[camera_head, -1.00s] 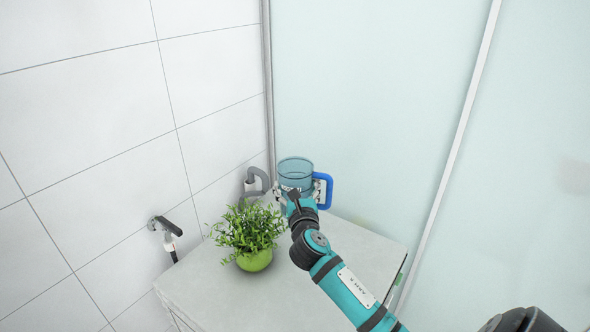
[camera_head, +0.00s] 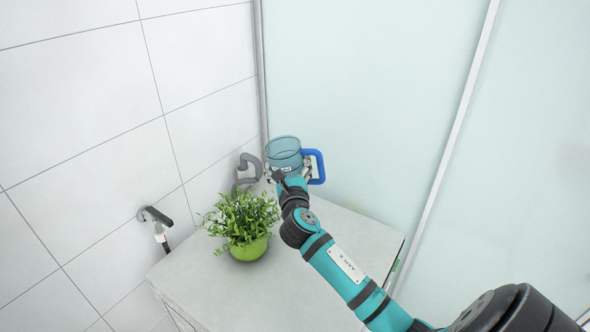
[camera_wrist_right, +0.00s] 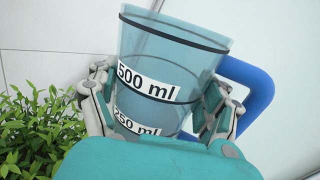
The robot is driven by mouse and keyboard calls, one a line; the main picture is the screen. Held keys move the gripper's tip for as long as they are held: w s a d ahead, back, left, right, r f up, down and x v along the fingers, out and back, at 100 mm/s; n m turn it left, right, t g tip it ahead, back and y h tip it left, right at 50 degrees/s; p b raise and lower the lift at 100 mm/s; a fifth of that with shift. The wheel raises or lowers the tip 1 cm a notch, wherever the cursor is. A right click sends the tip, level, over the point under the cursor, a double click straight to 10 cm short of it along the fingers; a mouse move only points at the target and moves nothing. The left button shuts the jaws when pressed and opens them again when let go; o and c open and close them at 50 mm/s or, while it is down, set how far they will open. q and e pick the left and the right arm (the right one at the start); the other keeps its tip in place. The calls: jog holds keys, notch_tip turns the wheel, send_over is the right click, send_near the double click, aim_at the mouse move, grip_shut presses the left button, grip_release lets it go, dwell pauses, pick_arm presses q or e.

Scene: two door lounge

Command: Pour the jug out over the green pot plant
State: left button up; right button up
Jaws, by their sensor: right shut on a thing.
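The jug (camera_head: 284,150) is clear blue with a blue handle on its right, behind and right of the plant in the head view. My right gripper (camera_head: 290,176) is shut around its body. In the right wrist view the jug (camera_wrist_right: 172,48) shows 500 ml and 250 ml labels, with the fingers of my right gripper (camera_wrist_right: 155,105) on both sides. The jug looks about upright in the head view. The green pot plant (camera_head: 243,222) stands on the cabinet top, left of my right arm; its leaves (camera_wrist_right: 35,130) show at the wrist view's left. My left gripper is out of view.
The light grey cabinet top (camera_head: 290,285) has free room in front and right of the plant. A grey curved tap (camera_head: 248,168) stands beside the jug at the wall. A black-handled wall fitting (camera_head: 156,222) is left of the plant. A frosted glass panel (camera_head: 370,100) rises behind.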

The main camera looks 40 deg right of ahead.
jog(key=shift+a+f+n, duration=0.15)
jog(key=shift+n, duration=0.15)
jog(key=shift+f, duration=0.15)
jog(key=shift+w+a+f+n, duration=0.2)
jog(key=shift+f+n, duration=0.25)
jog(key=shift+n, duration=0.15)
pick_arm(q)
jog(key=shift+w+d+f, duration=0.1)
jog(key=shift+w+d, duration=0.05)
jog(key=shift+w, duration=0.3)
pick_arm(e)
jog(key=shift+a+f, duration=0.1)
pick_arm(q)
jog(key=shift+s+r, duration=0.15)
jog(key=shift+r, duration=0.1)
pick_arm(e)
jog(key=shift+w+a+r+n+t+p, duration=0.15)
jog(key=shift+a+r+n+t+p, duration=0.3)
jog(key=shift+n+p, duration=0.5)
pick_arm(q)
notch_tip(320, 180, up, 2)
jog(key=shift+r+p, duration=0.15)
jog(key=shift+p, duration=0.2)
pick_arm(e)
jog(key=shift+a+n, duration=0.15)
jog(key=shift+n, duration=0.1)
